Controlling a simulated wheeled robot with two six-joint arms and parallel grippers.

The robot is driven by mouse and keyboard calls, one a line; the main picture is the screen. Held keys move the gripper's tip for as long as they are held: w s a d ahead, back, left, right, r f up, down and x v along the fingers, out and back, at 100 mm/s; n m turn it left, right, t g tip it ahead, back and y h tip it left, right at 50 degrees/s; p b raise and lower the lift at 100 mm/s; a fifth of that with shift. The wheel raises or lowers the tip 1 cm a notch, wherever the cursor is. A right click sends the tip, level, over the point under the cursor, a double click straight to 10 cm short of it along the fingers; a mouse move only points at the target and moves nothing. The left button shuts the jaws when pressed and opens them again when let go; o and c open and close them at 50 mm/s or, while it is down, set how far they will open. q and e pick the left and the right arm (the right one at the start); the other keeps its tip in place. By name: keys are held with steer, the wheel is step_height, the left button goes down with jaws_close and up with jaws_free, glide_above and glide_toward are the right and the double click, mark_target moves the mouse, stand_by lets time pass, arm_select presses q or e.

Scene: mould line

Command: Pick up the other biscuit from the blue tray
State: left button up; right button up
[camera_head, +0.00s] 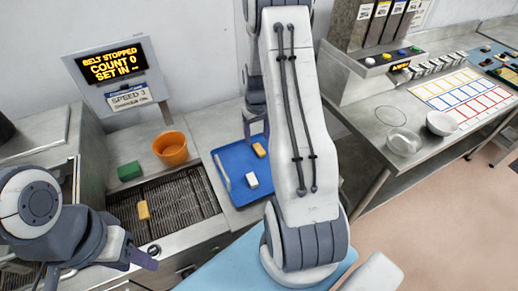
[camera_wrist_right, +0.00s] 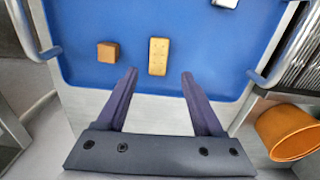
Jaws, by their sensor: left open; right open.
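The blue tray (camera_head: 229,165) lies right of the belt in the head view and fills much of the right wrist view (camera_wrist_right: 210,45). A tan biscuit (camera_wrist_right: 158,57) with small holes lies on it; it also shows in the head view (camera_head: 260,150). My right gripper (camera_wrist_right: 159,75) is open, its fingertips on either side of the biscuit's near end in the picture, not touching it. Height above the tray is unclear. Another biscuit-like tan piece (camera_head: 143,210) lies on the belt. My left gripper (camera_head: 145,260) is open and empty near the belt's front edge.
On the tray are a brown cube (camera_wrist_right: 108,51), left of the biscuit in the wrist view, and a white piece (camera_head: 252,180). An orange bucket (camera_head: 171,149) and a green block (camera_head: 130,171) stand behind the belt (camera_head: 180,200). My right arm hides the tray's right part.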

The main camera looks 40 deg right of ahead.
mark_target(259, 149)
steer(key=f, duration=0.2)
steer(key=s+f+p, duration=0.1)
steer(key=shift+f, duration=0.35)
steer(key=shift+f+p, duration=0.3)
steer(key=shift+f, duration=0.2)
jaws_close()
steer(key=shift+r, duration=0.15)
